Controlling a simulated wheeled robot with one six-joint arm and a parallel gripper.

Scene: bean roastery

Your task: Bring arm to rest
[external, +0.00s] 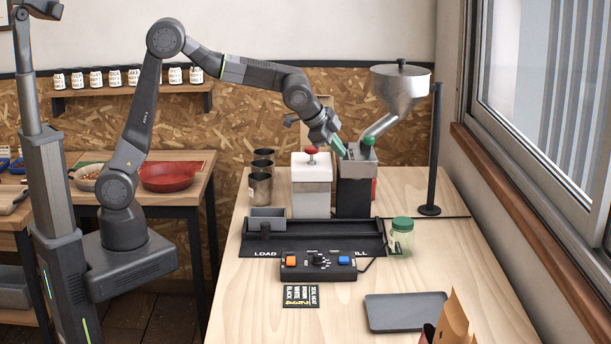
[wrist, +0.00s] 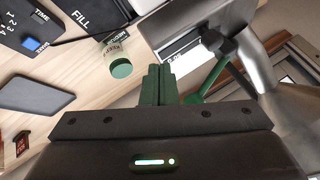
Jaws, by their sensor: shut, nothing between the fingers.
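My arm (external: 265,72) reaches from the left over the back of the wooden table. My gripper (external: 341,148) has green fingers and hangs beside the top of the black and grey grinder (external: 353,190). Its fingers show pressed together and empty in the wrist view (wrist: 158,84). A green-ended handle (external: 368,141) stands just right of the fingers; whether they touch it I cannot tell. In the wrist view a green handle (wrist: 208,80) also lies right of the fingers, with a gap at its far end.
A metal hopper (external: 402,88) on a black stand is to the right. A white canister (external: 311,185) with a red knob stands left of the grinder. A green-lidded jar (external: 401,236), button box (external: 318,265) and grey tray (external: 405,311) lie nearer. The table's front left is mostly clear.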

